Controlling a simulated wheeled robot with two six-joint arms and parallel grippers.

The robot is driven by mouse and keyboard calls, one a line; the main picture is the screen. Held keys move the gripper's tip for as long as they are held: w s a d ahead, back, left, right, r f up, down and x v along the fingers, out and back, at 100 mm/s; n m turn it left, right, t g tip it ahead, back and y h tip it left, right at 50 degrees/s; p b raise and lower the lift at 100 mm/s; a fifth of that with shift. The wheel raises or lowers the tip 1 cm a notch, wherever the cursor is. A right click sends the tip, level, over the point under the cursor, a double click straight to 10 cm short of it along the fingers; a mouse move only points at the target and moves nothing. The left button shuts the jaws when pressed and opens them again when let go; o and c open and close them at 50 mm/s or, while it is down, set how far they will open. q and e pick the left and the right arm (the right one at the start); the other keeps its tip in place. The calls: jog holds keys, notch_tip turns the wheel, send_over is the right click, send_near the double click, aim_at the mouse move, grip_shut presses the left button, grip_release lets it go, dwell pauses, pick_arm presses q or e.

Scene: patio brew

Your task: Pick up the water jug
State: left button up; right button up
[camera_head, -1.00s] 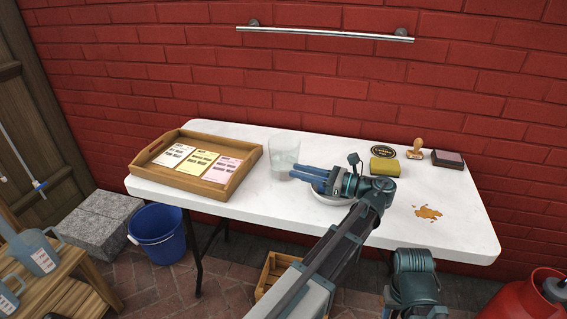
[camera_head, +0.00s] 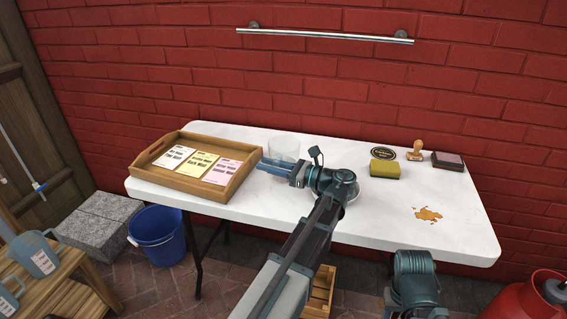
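A clear, see-through vessel (camera_head: 287,145) stands on the white table behind my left gripper, its lower part hidden. Two grey-blue jugs with labels, one upper (camera_head: 36,254) and one lower (camera_head: 8,298), stand on a wooden stand at the far left. I cannot tell from the view which is the water jug. My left gripper (camera_head: 262,167) is low over the table, its blue fingers pointing left, between the vessel and the tray's right side. The gap between its fingers is unclear. My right gripper is out of view.
A wooden tray (camera_head: 150,174) with several cards lies at the table's left. A blue bucket (camera_head: 157,238) stands on the floor.

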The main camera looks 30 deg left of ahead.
pick_arm(q)
jog(key=shift+a, duration=0.7)
jog(key=shift+c, duration=0.3)
grip_shut()
dwell(0.6)
